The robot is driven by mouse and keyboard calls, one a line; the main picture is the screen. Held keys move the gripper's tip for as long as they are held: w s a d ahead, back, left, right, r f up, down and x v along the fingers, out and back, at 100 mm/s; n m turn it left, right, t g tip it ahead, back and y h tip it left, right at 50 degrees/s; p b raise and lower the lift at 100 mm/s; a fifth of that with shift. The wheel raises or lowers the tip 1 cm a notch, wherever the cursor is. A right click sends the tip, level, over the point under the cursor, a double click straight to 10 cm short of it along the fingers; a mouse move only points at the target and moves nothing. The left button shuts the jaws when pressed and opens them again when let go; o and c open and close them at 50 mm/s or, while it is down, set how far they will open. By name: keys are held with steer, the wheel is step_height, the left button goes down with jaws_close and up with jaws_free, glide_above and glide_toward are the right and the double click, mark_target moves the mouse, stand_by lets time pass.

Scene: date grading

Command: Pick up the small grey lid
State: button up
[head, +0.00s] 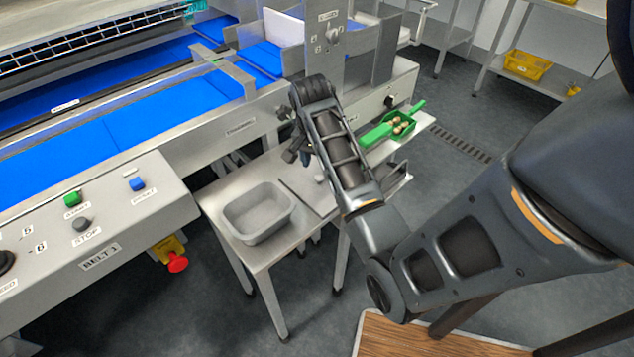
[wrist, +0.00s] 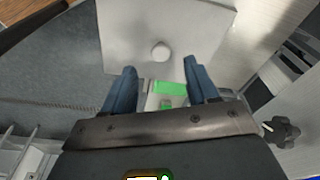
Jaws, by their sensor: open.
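The small grey lid (head: 302,190) is a flat plate with a round knob, lying on the steel side table (head: 222,197) beside a grey tub. My arm partly covers it in the head view. In the wrist view the lid (wrist: 190,28) lies ahead of my gripper, its knob near the middle. My gripper (wrist: 160,68) is open, its two blue fingers apart with nothing held between them. The fingers point toward the lid, with the knob just beyond the fingertips in the picture; the exact gap is unclear. In the head view my gripper (head: 296,148) shows small above the table.
An empty grey tub (head: 258,228) stands left of the lid. A green tray (head: 414,122) holding several dates stands at the right. The steel machine with blue belts (head: 130,118) runs behind the table. A red emergency button (head: 178,262) sticks out at left.

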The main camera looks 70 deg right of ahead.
mark_target(319, 177)
steer(key=f, duration=0.5)
steer(key=shift+d+p, duration=0.3)
steer(key=shift+d, duration=0.1)
jaws_close()
